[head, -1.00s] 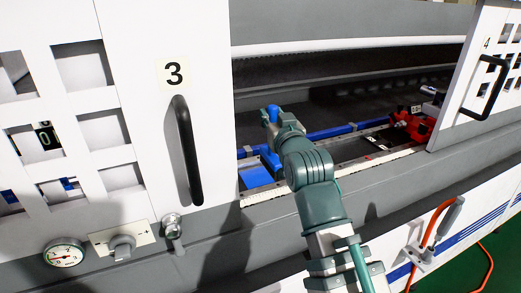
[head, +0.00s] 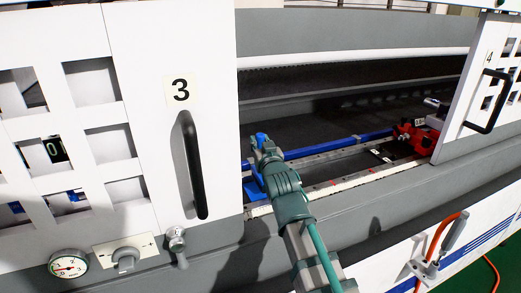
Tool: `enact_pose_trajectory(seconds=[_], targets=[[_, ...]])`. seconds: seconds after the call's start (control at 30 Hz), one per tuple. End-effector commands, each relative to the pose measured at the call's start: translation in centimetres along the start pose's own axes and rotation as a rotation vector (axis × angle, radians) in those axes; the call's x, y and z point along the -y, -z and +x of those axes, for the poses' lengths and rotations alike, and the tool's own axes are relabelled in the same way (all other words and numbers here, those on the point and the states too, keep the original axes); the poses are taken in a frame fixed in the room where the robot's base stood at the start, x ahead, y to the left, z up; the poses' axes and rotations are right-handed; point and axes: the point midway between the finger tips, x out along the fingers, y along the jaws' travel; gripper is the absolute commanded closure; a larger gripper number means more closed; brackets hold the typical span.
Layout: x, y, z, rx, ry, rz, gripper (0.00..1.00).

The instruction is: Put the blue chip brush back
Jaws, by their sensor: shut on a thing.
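My gripper (head: 259,151) reaches through the machine's opening just right of door 3. It is shut on a blue piece (head: 261,138), which looks like the blue chip brush. Only its blue upper end shows at the jaws, and my gripper and wrist hide the rest. A blue flat part (head: 254,190) lies below and left of my wrist, close to the door edge and partly covered by my arm. I cannot tell whether the held piece touches it.
White door 3 (head: 181,90) with a black handle (head: 192,165) stands close on the left. A blue rail (head: 330,145) runs along the bed to a red clamp (head: 414,137) near door 4 (head: 490,90). The grey front ledge (head: 350,208) lies under my arm.

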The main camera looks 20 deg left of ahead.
Motion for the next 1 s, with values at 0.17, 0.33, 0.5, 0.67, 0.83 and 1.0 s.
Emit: enact_pose_trajectory(seconds=[0.17, 0.33, 0.5, 0.67, 0.83, 1.0], targets=[[0.0, -2.2, -0.1, 0.001, 0.000, 0.000, 1.00], [0.0, -2.4, -0.1, -0.001, 0.000, 0.000, 1.00], [0.0, -2.5, -0.1, 0.000, 0.000, 0.000, 1.00], [0.0, -2.8, -0.1, 0.001, 0.000, 0.000, 0.63], [0.0, -2.7, -0.1, 0.001, 0.000, 0.000, 0.48], [0.0, -2.7, -0.1, 0.001, 0.000, 0.000, 0.48]])
